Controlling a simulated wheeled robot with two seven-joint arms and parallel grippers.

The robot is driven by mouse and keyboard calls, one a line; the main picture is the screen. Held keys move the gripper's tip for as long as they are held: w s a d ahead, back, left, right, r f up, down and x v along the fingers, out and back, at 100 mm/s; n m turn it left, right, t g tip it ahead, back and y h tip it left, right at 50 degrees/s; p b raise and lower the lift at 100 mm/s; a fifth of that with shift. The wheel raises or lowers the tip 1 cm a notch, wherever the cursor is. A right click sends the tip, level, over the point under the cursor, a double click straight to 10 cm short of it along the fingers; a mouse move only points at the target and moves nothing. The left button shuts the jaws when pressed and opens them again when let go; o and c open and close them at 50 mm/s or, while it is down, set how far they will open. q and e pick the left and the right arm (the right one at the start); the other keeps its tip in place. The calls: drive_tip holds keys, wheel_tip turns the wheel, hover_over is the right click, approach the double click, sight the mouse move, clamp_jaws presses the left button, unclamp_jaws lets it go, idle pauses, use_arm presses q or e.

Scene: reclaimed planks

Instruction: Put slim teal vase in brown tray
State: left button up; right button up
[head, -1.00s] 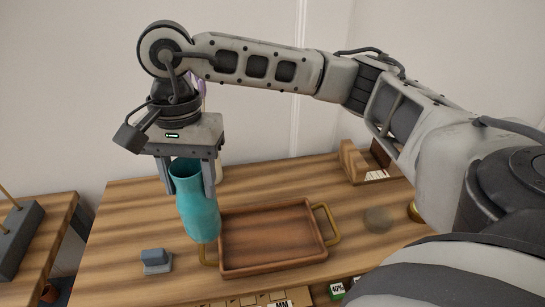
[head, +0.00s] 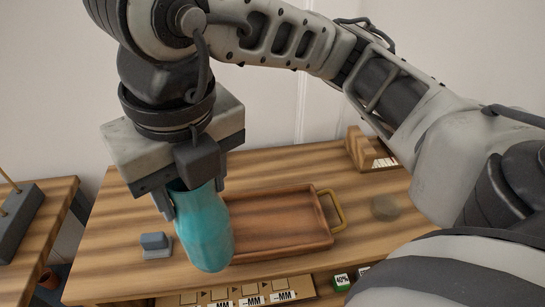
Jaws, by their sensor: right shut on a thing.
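The slim teal vase (head: 207,230) is held by my right gripper (head: 188,200), which comes down over its top. The vase is slightly tilted, with its base toward the front edge of the table. In the picture it overlaps the left end of the brown tray (head: 322,244), and it appears nearer to the camera than the tray. The tray lies flat on the wooden table and looks empty where it shows. Its right brass handle (head: 338,207) is visible; its left handle is hidden behind the vase. My left gripper is out of view.
A small blue-grey block on a base (head: 156,245) stands left of the vase. A wooden holder (head: 362,150) stands at the back right, and a round disc (head: 385,207) lies right of the tray. Labelled cardboard (head: 240,290) shows below the front edge.

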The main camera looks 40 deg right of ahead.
drive_tip(key=w+d+f, duration=0.3)
drive_tip(key=d+f, duration=0.2)
drive_tip(key=f, duration=0.1)
drive_tip(key=w+d+f+m+b, duration=0.1)
drive_tip(key=w+d+f, duration=0.3)
drive_tip(key=d+f, duration=0.2)
drive_tip(key=shift+w+d+f+m, duration=0.2)
drive_tip(key=shift+d+f+m, duration=0.1)
drive_tip(key=shift+f, duration=0.2)
drive_tip(key=shift+f, duration=0.15)
drive_tip(key=o, duration=1.4)
drive_tip(key=shift+o, duration=0.6)
